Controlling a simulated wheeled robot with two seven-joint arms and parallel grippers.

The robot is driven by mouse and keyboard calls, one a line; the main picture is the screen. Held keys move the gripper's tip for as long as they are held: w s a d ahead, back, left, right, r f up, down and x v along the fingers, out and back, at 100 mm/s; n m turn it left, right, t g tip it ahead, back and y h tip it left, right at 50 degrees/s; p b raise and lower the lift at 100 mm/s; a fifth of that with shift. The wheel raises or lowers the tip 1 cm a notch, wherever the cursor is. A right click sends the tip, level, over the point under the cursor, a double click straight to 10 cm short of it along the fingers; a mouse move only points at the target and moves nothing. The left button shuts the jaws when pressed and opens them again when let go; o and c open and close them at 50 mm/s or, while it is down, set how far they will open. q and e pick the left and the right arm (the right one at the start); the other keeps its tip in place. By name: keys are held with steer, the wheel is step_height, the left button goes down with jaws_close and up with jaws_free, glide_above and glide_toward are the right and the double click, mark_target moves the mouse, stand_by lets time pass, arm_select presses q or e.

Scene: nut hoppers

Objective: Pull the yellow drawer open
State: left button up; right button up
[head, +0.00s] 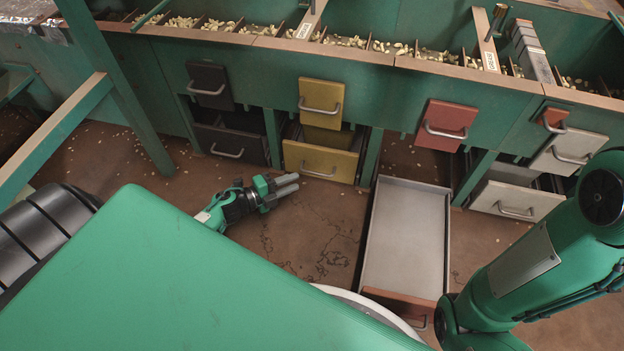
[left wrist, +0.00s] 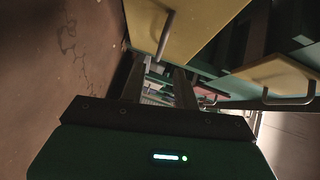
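The yellow drawer (head: 335,163) sits low under the hopper bench, with a grey bar handle (head: 318,174) on its front. A dark gap shows above its front, and I cannot tell whether it is fully shut. A smaller yellow panel (head: 321,91) with its own handle is above it. My left gripper (head: 291,184) is left of and slightly below the drawer handle, empty and apart from it. In the left wrist view, a gap shows between its dark fingers (left wrist: 158,88). The yellow drawer front (left wrist: 205,22) and its handle (left wrist: 164,38) are close there. My right gripper is out of view.
A long grey drawer with a red-brown front (head: 400,307) stands far out over the floor at right. A black drawer (head: 232,143) is left of the yellow one, and a white drawer (head: 515,201) is far right. Bare floor (head: 315,235) lies before the yellow drawer.

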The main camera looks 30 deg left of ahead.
arm_select(q)
steer(key=b+x, duration=0.3)
steer(key=x, duration=0.4)
steer(key=shift+w, duration=0.25)
steer(key=shift+d, duration=0.1)
jaws_close()
